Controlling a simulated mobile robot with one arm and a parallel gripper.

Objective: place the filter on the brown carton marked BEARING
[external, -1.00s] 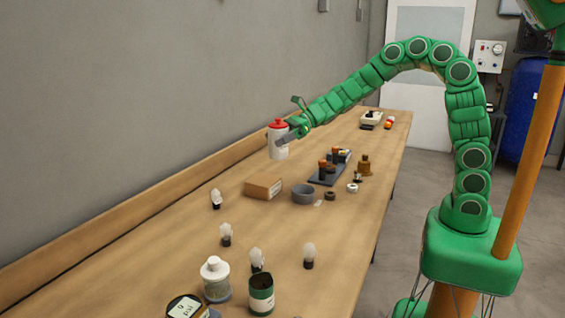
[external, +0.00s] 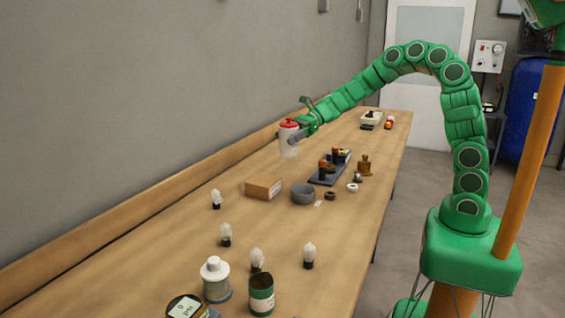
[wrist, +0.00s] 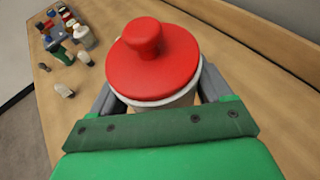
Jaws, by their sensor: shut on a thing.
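The filter (external: 288,145) is a white, upright canister with a red lid. My gripper (external: 297,138) is shut on it and appears to hold it above the bench, beyond the carton in the external view. The wrist view shows the filter's red knobbed lid (wrist: 150,62) from above, between my grey fingers; its lower body is mostly hidden. The brown carton (external: 262,187) sits on the bench, nearer the camera than the filter. Its top looks bare, and the marking on its pale label is too small to read. I cannot make out the carton in the wrist view.
Several small bulb-like items (external: 309,256) and jars (external: 261,295) stand at the near end. A wooden ledge (external: 150,205) runs along the wall.

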